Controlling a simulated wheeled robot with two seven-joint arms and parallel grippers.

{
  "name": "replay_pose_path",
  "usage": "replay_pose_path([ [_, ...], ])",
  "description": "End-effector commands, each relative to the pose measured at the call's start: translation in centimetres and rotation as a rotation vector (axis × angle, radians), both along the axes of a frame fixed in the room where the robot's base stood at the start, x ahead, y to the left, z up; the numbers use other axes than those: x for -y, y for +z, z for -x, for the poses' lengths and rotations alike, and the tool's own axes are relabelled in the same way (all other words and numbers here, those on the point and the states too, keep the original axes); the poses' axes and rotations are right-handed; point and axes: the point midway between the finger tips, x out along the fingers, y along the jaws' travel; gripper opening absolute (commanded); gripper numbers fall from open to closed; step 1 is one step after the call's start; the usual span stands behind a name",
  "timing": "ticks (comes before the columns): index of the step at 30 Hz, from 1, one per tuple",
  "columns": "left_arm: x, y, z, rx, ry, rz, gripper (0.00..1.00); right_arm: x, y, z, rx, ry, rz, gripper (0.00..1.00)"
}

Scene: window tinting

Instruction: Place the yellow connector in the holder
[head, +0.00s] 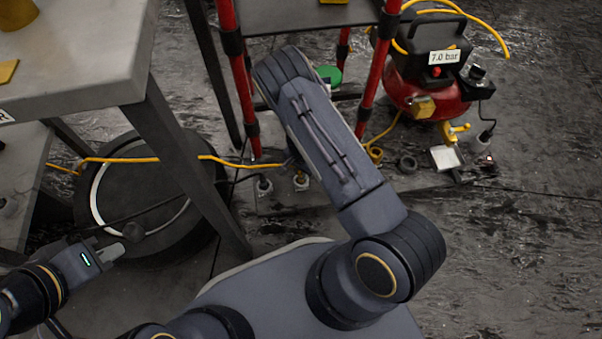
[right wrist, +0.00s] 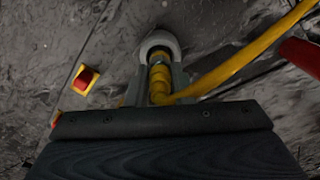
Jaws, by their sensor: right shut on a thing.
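The yellow connector (right wrist: 159,80) is between the two grey fingers of my right gripper (right wrist: 160,88) in the right wrist view. My right gripper is shut on it. A yellow hose runs from beside it to the upper right. A pale grey ring (right wrist: 158,42), perhaps the holder, lies just past the connector's far end; I cannot tell whether they touch. In the head view my right forearm hides the right gripper and the connector. My left gripper (head: 122,241) is at the lower left, away from these; its finger gap is unclear.
A red air compressor (head: 428,90) marked 7.0 bar stands at the upper right. Red posts (head: 237,85) of a rack rise beside my right arm. A grey table (head: 85,60) and a black round drum (head: 130,225) are at left. Open floor (head: 520,250) lies at the right.

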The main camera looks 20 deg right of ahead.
Motion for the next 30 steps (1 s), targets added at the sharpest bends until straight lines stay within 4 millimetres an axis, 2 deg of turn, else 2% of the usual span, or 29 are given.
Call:
replay_pose_path([
  [10, 0.0, -0.3, 0.0, 0.001, 0.0, 0.0, 0.0, 0.0, -0.4, -0.1, 0.001, 0.0, 0.0, 0.0],
  [11, 0.0, -0.2, 0.0, 0.001, 0.0, 0.0, 0.0, 0.0, -0.3, -0.1, 0.001, 0.001, 0.0, 0.24],
  [15, 0.0, -0.2, 0.0, 0.001, 0.0, 0.0, 0.0, 0.0, -0.2, 0.0, 0.001, 0.001, 0.0, 0.42],
  [25, 0.0, 0.1, 0.0, 0.001, 0.0, 0.0, 0.0, 0.0, 0.1, 0.0, 0.001, 0.001, 0.0, 0.43],
  [30, 0.0, 1.4, 0.0, 0.001, 0.0, 0.0, 0.0, 0.0, 2.5, -0.1, 0.004, 0.002, 0.0, 0.43],
])
